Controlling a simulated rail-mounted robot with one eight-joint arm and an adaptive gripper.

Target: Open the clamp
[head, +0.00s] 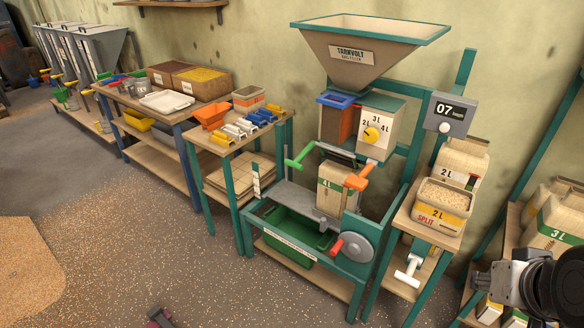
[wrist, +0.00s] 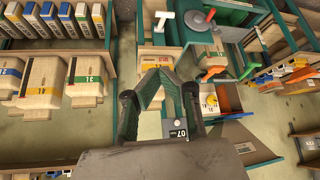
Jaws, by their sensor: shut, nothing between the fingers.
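A red handle (head: 336,246) sits by a grey disc (head: 353,247) below. I cannot tell for sure which lever works the clamp. In the wrist view the orange lever (wrist: 215,71) and green lever (wrist: 248,71) lie to the right of my gripper (wrist: 160,65). My gripper is shut and empty, apart from both levers.
The display box (head: 449,113) juts out beside the filler. Filled bags (head: 556,225) stand right. The front floor is mostly clear.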

